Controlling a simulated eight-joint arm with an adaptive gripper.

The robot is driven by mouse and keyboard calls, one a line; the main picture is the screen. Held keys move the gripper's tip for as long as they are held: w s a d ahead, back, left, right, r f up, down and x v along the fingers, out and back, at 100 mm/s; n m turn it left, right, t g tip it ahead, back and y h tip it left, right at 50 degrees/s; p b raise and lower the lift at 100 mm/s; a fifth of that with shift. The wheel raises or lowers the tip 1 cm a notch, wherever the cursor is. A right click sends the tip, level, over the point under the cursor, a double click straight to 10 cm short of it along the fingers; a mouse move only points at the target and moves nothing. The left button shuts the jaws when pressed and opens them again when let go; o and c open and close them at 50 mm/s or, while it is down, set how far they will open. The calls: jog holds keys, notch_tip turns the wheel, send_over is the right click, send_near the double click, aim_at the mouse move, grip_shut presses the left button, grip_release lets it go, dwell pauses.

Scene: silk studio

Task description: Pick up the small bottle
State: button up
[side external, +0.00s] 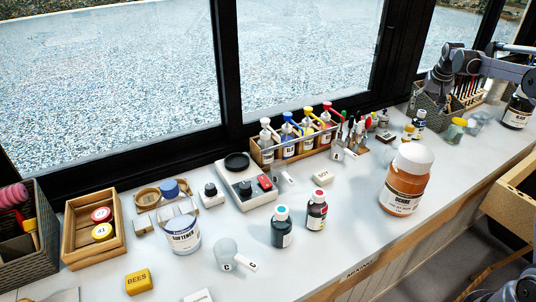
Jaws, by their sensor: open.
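Two small dark bottles with white labels stand upright on the white counter (345,215): one with a teal-and-white cap (282,229) and one with a red-and-white cap (316,211). More small bottles stand farther back, one with a teal cap (418,123) and one with a yellow cap (408,132). I cannot tell which the task names. My gripper (436,88) is at the upper right, over a dark woven basket, well away from the two front bottles. It looks empty; its fingertips are small and hard to make out.
A large orange jar (404,185) stands right of the front bottles. A scale (245,180), a rack of dropper bottles (290,150), a softener tub (182,232) and a measuring cup (226,252) surround them. A window frame (232,70) runs behind. Counter before the jar is clear.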

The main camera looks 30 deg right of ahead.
aim_at(417, 126)
jog(key=shift+a+x, duration=0.1)
jog(key=shift+x, duration=2.65)
jog(key=shift+a+x, duration=0.15)
jog(key=shift+x, duration=2.6)
jog(key=shift+f, duration=0.1)
jog(key=c, duration=1.3)
